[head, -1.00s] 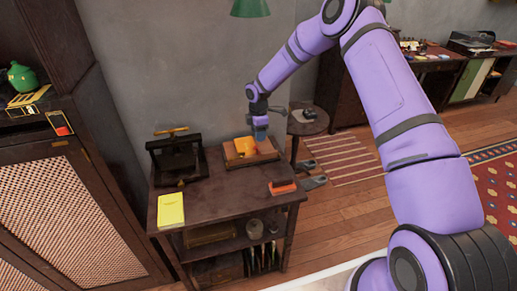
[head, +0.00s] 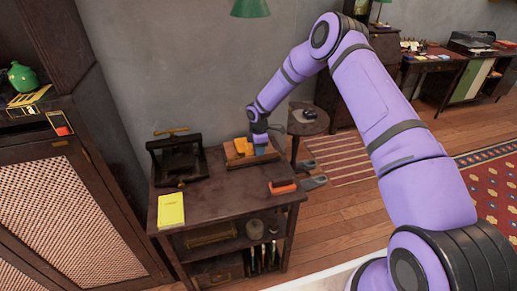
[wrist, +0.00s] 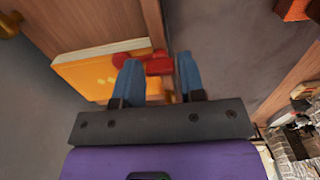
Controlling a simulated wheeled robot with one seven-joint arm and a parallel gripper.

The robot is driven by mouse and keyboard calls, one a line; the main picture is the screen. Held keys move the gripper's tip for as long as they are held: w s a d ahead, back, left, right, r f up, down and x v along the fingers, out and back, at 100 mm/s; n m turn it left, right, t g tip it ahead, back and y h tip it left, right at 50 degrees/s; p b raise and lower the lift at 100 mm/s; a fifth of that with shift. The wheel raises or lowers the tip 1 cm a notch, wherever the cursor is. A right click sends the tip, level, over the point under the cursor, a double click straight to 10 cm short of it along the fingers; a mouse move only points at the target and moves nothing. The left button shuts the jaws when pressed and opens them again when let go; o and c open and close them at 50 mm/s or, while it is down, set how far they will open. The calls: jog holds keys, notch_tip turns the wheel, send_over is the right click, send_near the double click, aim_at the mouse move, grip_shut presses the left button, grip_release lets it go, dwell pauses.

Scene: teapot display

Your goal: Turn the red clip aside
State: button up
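The red clip (wrist: 158,66) shows in the wrist view at the edge of an orange book (wrist: 88,72), which lies on a wooden board (wrist: 110,42). My gripper (wrist: 160,76) has its two blue fingers apart, one on either side of the clip's near end. I cannot tell whether either finger touches the clip. In the head view the orange book (head: 236,149) is on the board at the back of the dark table, and my gripper (head: 260,149) is at its right side. The clip is too small or hidden there.
On the dark table (head: 222,192) stand a black press (head: 178,160), a yellow notebook (head: 171,210) and an orange-handled tool (head: 283,187) at the right edge. A small round table (head: 308,123) stands behind. The table's middle is clear.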

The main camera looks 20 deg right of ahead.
jog(key=c, duration=0.5)
jog(key=shift+m, duration=0.3)
jog(key=m, duration=1.2)
jog(key=shift+m, duration=0.3)
jog(key=m, duration=0.4)
jog(key=shift+m, duration=0.3)
jog(key=o, duration=0.9)
